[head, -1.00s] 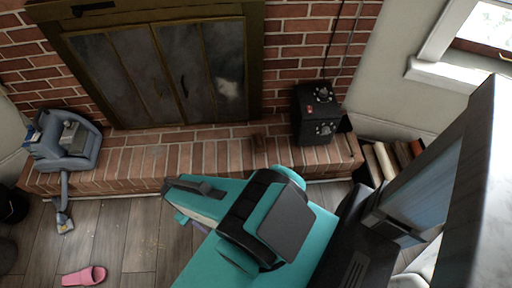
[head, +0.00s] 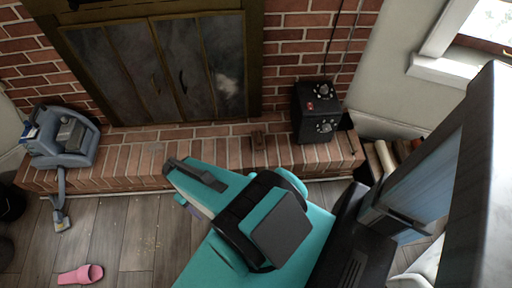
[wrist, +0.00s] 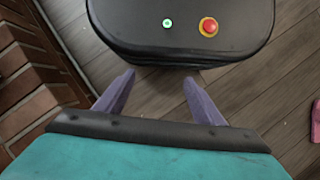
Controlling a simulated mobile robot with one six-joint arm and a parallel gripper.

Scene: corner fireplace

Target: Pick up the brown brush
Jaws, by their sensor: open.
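In the head view my teal arm hides most of the gripper, which is in front of the hearth, to the left of and nearer than the brown object.
The brick hearth (head: 120,172) rises above the wooden floor. A black box with dials (head: 316,115) stands on it at right, a grey-blue vacuum-like machine (head: 62,145) at left. A pink slipper (head: 80,275) lies on the floor. Logs (head: 385,158) lie at right.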

